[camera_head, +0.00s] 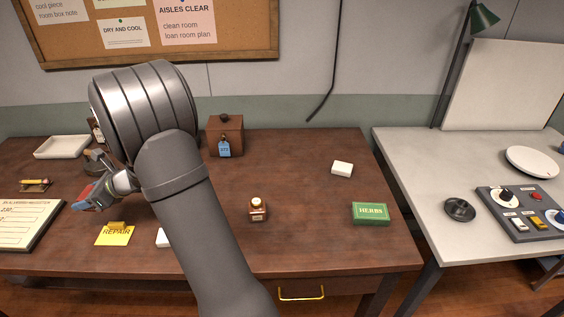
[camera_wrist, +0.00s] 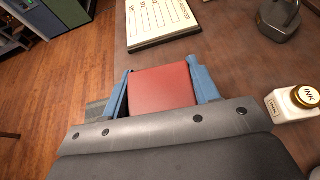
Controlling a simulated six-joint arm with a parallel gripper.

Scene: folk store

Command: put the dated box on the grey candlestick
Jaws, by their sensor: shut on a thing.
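My gripper (camera_wrist: 162,84) is shut on a red box (camera_wrist: 160,92), with a blue finger on each side of it. The head view shows my gripper (camera_head: 92,199) at the left of the brown table, the red box mostly hidden. No date shows on its visible face. A grey metal piece with a loop (camera_wrist: 281,18) stands ahead and to the right in the wrist view, apart from the gripper; I cannot tell whether it is the grey candlestick.
A yellow repair card (camera_head: 115,235), a small bottle (camera_head: 257,210) and a green herbs box (camera_head: 370,214) are on the table. The middle right is mostly clear.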

